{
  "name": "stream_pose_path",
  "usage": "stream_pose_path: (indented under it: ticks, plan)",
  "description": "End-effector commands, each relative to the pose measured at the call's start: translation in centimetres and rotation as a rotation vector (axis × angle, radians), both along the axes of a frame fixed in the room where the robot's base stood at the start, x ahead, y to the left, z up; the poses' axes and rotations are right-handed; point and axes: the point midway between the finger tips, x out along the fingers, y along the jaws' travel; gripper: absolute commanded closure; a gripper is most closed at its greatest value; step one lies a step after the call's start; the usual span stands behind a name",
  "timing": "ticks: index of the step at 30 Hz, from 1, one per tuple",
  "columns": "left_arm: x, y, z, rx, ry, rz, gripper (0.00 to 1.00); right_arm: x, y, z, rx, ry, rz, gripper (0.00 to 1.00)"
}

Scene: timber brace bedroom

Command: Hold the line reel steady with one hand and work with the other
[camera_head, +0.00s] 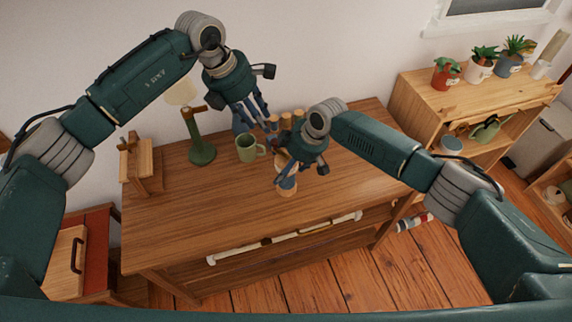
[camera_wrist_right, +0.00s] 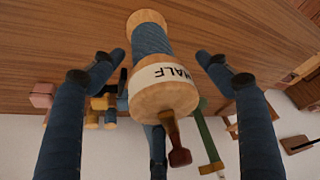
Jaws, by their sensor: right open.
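The line reel (camera_head: 287,184) stands on the wooden table. In the right wrist view the reel (camera_wrist_right: 152,42) has wooden ends, blue line wound on it, a white label reading "HALF" and a crank with a dark red knob (camera_wrist_right: 180,157). My right gripper (camera_head: 302,168) is open, with its fingers spread on either side of the reel and gaps visible in the wrist view. In the head view it partly hides the reel. My left gripper (camera_head: 259,117) is above the table, up and left of the reel; whether its fingers are closed is unclear.
A green mug (camera_head: 247,148), a green lamp (camera_head: 201,150) and a wooden stand (camera_head: 140,165) are on the table (camera_head: 220,215). Several wooden cylinders (camera_head: 285,121) stand behind the grippers. The table's front is clear. A shelf (camera_head: 470,90) with potted plants is at right.

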Motion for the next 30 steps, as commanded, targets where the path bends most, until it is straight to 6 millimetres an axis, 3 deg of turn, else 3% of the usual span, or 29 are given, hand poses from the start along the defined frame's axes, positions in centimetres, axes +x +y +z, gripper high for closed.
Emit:
stream_pose_path:
  ticks: [9,17,23,25,30]
  plan:
    - [0.00,-0.01,0.00,0.000,0.000,0.000,0.69,0.07,0.13,-0.26,0.001,-0.001,0.000,0.24]
    - [0.00,-0.01,0.00,0.000,0.000,0.000,0.69,0.07,0.12,-0.26,0.001,-0.001,0.000,0.74]
    - [0.00,-0.02,-0.01,0.000,0.000,0.000,0.69,0.09,0.09,-0.26,0.001,-0.001,0.000,0.76]
    - [-0.02,-0.01,0.01,0.000,0.000,-0.001,0.62,0.09,0.09,-0.26,0.000,-0.002,-0.001,0.76]
    - [-0.95,0.74,0.77,-0.008,-0.026,-0.018,0.62,0.11,0.06,-0.27,0.000,-0.002,-0.001,0.76]
